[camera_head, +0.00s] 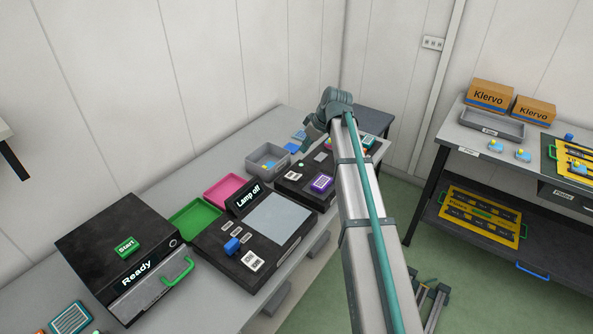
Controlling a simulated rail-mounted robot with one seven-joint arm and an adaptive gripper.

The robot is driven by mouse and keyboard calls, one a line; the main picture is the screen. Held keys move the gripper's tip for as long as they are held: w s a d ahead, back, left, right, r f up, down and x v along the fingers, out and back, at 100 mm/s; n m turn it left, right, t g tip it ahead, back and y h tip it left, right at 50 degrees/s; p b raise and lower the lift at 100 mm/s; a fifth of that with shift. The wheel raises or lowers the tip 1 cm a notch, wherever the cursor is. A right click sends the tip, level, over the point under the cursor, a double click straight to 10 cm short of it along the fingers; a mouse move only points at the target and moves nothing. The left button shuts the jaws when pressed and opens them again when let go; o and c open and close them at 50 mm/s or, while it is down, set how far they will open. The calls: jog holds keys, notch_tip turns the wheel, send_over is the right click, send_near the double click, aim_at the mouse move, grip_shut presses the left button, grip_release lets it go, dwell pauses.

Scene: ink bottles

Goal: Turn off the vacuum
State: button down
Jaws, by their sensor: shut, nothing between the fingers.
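No label that I can read names the vacuum, so I cannot tell which control belongs to it. A black unit (213,248) with a "Lamp off" display (248,196) has a pale grey plate (279,222), a blue switch (232,245) and a white two-row label (252,260) too small to read. Behind it is a second black unit (291,186) with a purple keypad (321,183) and small white labels. My gripper (307,146) is small and shut in the head view, by the far end of this second unit. My arm hides part of the bench there.
A black box (95,235) reading "Ready", with a green "Start" button (127,246) and green handle (178,272), stands at the left. Green (195,218) and pink (228,186) trays and a grey bin (252,163) line the wall. A shelved table (470,125) stands at right.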

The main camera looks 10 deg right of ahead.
jog(key=shift+f, duration=0.1)
jog(key=p, duration=0.3)
send_over(293, 177)
jog(key=f, duration=0.8)
jog(key=shift+d+f, duration=0.25)
jog(key=shift+f, duration=0.15)
jog(key=shift+s+d+f+p, duration=0.2)
jog(key=shift+f+p, duration=0.1)
jog(key=shift+f, duration=0.2)
jog(key=shift+s+d+f+p, duration=0.1)
jog(key=shift+s+f+p, duration=0.15)
jog(key=shift+f, duration=0.25)
jog(key=shift+s+d+f, duration=0.1)
jog(key=shift+d+f, duration=0.1)
jog(key=shift+f, duration=0.65)
